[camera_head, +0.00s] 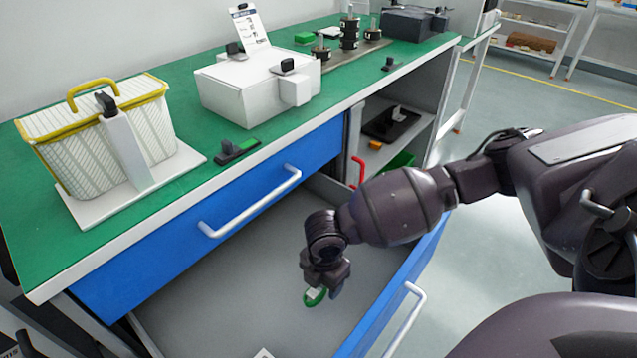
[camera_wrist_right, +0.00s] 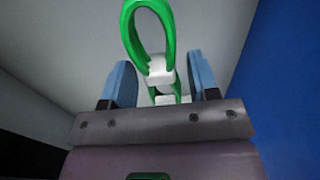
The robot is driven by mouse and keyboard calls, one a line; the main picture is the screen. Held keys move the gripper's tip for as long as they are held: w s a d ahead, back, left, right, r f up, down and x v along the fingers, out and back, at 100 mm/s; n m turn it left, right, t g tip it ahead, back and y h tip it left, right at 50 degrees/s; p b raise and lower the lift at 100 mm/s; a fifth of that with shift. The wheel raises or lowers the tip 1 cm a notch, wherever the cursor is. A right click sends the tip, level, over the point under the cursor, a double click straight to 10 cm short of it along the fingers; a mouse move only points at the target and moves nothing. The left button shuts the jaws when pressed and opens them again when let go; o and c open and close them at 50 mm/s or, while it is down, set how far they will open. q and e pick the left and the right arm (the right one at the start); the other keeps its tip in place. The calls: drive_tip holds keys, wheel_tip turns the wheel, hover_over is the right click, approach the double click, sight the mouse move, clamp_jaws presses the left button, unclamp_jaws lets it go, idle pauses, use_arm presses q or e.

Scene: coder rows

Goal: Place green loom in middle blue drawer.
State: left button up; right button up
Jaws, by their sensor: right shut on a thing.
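The green loom (camera_head: 315,296) is a small green loop with a white block on it. My right gripper (camera_head: 325,285) is shut on it and holds it over the inside of the open middle blue drawer (camera_head: 385,310). In the right wrist view the green loom (camera_wrist_right: 148,25) stands up between the two blue-grey fingertips (camera_wrist_right: 161,85), with its white part between them. The drawer's grey floor lies below; I cannot tell how high the loom is above it. My left gripper is not in view.
A closed blue upper drawer (camera_head: 230,205) sits above the open one, under the green worktop (camera_head: 200,195). A striped basket (camera_head: 75,160) and white box (camera_head: 250,95) stand on top. A small white thing (camera_head: 263,353) lies in the drawer at the bottom edge.

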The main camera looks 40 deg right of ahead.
sight(325, 292)
drive_tip(key=shift+f, duration=0.75)
wheel_tip(325, 292, down, 3)
drive_tip(key=shift+s+r+b, duration=0.15)
drive_tip(key=shift+r+b, duration=0.05)
drive_tip(key=shift+b, duration=0.5)
wheel_tip(325, 292, down, 2)
drive_tip(key=shift+f+b, duration=0.25)
drive_tip(key=shift+b, duration=0.2)
drive_tip(key=shift+w+r, duration=0.15)
drive_tip(key=shift+w, duration=0.05)
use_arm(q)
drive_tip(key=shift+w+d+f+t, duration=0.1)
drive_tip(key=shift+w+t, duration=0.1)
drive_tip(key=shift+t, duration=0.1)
use_arm(e)
drive_tip(key=o, duration=0.9)
drive_tip(key=shift+o, duration=0.2)
